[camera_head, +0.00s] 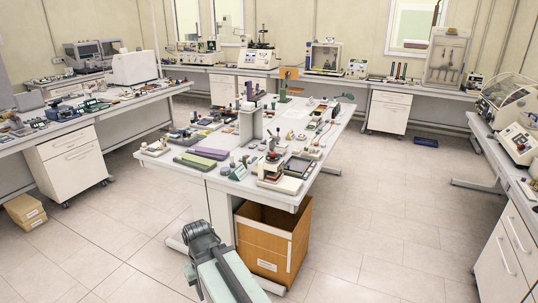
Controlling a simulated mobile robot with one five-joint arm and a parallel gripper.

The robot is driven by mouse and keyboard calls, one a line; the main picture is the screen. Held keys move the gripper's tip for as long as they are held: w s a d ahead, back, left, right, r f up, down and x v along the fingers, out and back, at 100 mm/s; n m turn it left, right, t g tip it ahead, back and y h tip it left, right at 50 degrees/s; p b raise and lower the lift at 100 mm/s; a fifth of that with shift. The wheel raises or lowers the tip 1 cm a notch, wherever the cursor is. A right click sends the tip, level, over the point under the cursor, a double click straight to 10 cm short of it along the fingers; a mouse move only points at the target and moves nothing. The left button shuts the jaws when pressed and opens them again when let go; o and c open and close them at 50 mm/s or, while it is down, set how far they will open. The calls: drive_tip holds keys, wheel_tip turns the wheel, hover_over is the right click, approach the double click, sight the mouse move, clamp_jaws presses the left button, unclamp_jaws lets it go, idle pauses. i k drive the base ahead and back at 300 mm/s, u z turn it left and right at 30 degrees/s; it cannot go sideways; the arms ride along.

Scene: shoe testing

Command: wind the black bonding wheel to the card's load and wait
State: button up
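A small bench press (271,166) with a reddish middle stands at the near right corner of the central table. A dark part shows at its top; it is too small to tell whether this is the black bonding wheel. My arm shows at the bottom, in front of the table, below and left of the press. Its dark grey end (202,236) is apart from the press, and I cannot make out the fingers.
The central table (185,171) is crowded with small tools, shoe parts and a tall grey column (250,124). An open brown box (272,238) stands under its near end. Benches line the left, back and right. The floor (385,215) to the right is clear.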

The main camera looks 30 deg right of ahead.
sight(272, 155)
drive_tip(key=z, duration=0.1)
drive_tip(key=i, duration=0.85)
drive_tip(key=u, duration=0.05)
